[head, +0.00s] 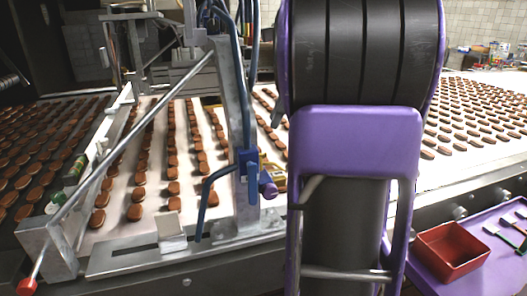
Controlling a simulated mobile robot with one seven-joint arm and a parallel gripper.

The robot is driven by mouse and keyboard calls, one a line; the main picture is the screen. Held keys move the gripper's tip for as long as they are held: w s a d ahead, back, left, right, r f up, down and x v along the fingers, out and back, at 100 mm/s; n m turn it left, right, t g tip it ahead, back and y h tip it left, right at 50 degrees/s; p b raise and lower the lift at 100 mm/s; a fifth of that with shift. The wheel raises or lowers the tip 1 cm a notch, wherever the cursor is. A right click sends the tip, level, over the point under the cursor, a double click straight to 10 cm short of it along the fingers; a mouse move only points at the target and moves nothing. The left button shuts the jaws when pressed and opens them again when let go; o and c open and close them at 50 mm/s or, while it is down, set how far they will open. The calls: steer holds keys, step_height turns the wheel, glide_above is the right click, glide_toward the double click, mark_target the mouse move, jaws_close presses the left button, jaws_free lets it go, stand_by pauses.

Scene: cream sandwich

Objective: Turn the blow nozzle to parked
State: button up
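In the head view, a blue bent tube (206,192), which looks like the blow nozzle, juts left from a blue block (247,172) on an upright grey metal post (233,120). The tube bends downward and its lower end hangs just above the metal base plate. No parked mark can be made out.
Rows of brown biscuits (173,188) lie on a pale conveyor belt (118,190). A slanting metal rod (130,150) has a red end at lower left. A red tray (453,249) and brushes (506,238) sit on a purple surface (412,272) at lower right. Blue hoses run up the post.

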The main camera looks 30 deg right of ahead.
mark_target(264, 152)
steer(key=b+x, duration=0.2)
steer(key=x, duration=0.6)
steer(key=shift+w+f, duration=0.1)
steer(key=shift+f, duration=0.05)
steer(key=shift+c, duration=0.2)
jaws_close()
